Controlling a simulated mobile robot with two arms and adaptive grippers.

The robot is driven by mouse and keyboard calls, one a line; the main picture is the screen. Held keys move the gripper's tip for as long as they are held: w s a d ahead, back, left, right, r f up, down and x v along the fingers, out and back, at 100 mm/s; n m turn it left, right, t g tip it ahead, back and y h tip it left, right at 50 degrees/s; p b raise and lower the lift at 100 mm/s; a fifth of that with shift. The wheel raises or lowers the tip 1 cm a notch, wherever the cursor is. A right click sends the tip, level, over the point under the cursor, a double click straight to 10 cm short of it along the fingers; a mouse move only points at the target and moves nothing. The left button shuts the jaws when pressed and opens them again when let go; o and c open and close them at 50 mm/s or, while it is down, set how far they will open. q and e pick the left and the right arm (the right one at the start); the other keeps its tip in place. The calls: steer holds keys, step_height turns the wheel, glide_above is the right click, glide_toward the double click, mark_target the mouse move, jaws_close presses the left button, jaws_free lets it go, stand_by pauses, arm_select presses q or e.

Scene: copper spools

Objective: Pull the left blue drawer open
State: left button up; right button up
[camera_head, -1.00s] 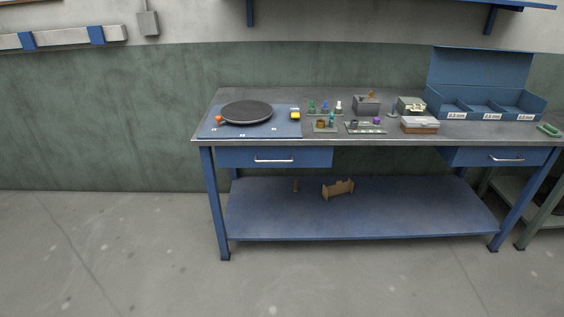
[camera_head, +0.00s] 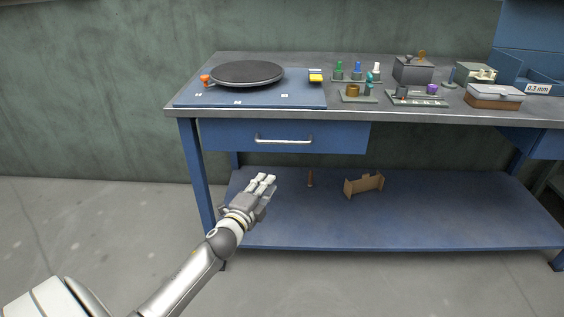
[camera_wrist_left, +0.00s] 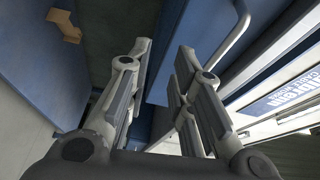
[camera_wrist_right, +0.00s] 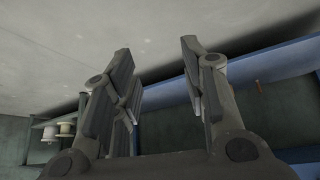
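The left blue drawer (camera_head: 230,138) is shut under the left part of the workbench top. Its silver bar handle (camera_head: 284,141) runs level across its front. My left gripper (camera_head: 268,181) is below and slightly left of the handle, in front of the lower shelf, and apart from the drawer. In the left wrist view its two fingers (camera_wrist_left: 163,60) are spread with nothing between them, and the handle (camera_wrist_left: 232,42) shows to the right of them. My right gripper (camera_wrist_right: 160,65) is out of the head view; in its own wrist view its fingers are spread and empty.
The workbench top (camera_head: 350,108) bears a dark round turntable (camera_head: 246,73) on a blue board, small bottles and boxes. A brown wooden holder (camera_head: 363,184) lies on the lower blue shelf (camera_head: 420,218). A bench leg (camera_head: 197,175) stands left of the drawer. The floor in front is clear.

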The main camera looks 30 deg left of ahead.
arm_select(q)
steer(key=m+t+b, duration=0.2)
glide_toward(282, 143)
steer(key=shift+b+x, duration=0.4)
steer(key=shift+x, duration=4.85)
arm_select(e)
steer(key=w+a+r+t+y, duration=0.1)
steer(key=w+r+t, duration=0.3)
steer(key=r, duration=0.3)
steer(key=shift+w+a+r, duration=0.15)
steer(key=shift+w+a, duration=0.2)
steer(key=shift+a, duration=0.05)
arm_select(q)
steer(key=shift+a+f, duration=0.1)
steer(key=shift+a, duration=0.05)
steer(key=shift+c, duration=0.2)
jaws_close()
